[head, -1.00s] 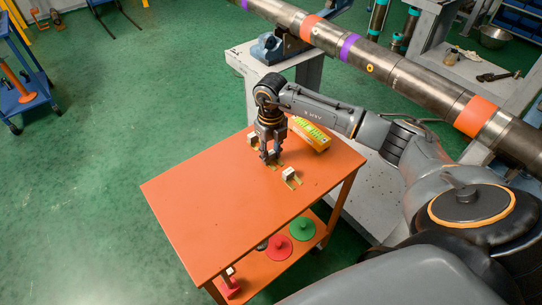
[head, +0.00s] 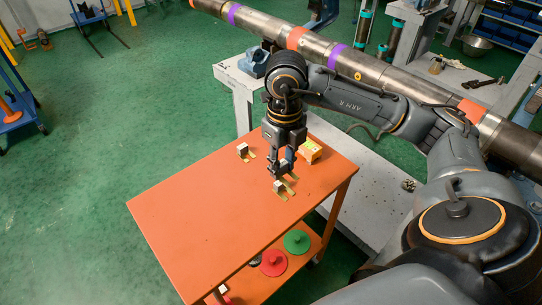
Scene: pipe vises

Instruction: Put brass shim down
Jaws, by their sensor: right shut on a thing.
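My right gripper (head: 279,174) points down over the orange cart, shut on a brass shim (head: 291,178), of which only a small brass part shows beside the fingers. The fingers hide the rest, and I cannot tell whether it touches the cart top. One similar shim with a pale block (head: 283,188) lies just in front of the gripper. Another (head: 245,151) lies behind it to the left. My left gripper is not in view.
The orange cart top (head: 205,210) is bare at the left and front. Red (head: 273,263) and green (head: 297,242) discs lie on the lower shelf. A long banded pipe (head: 385,72) crosses behind my arm.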

